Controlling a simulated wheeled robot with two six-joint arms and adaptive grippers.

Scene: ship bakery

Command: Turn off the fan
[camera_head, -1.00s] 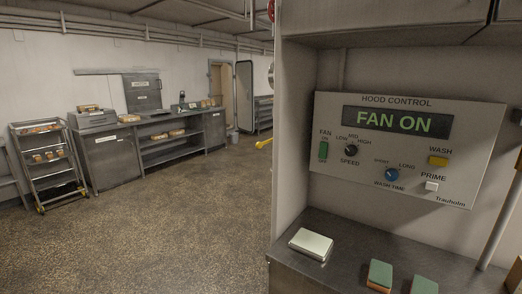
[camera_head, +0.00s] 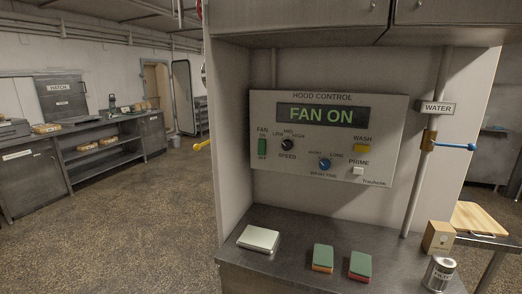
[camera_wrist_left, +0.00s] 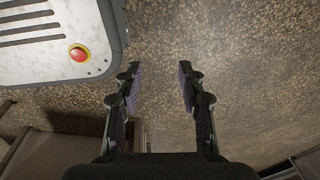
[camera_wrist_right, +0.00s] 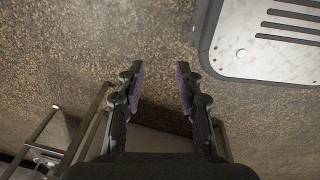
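The hood control panel (camera_head: 384,131) is mounted on the wall of an alcove in the head view. Its display (camera_head: 322,114) reads FAN ON in green. The green fan switch (camera_head: 262,147) is at the panel's left, beside the black speed knob (camera_head: 288,144). A blue wash time knob (camera_head: 324,164), a yellow wash button (camera_head: 361,148) and a white prime button (camera_head: 358,171) are also on it. My left gripper (camera_wrist_left: 158,75) is open and empty above the speckled floor. My right gripper (camera_wrist_right: 159,75) is open and empty too. Neither gripper shows in the head view.
A steel counter (camera_head: 290,226) below the panel holds a pale box (camera_head: 258,239), two green-topped sponges (camera_head: 323,257) and a can (camera_head: 438,274). A water pipe with a blue-handled valve (camera_head: 455,146) stands right of the panel. The floor (camera_head: 140,225) at left is open.

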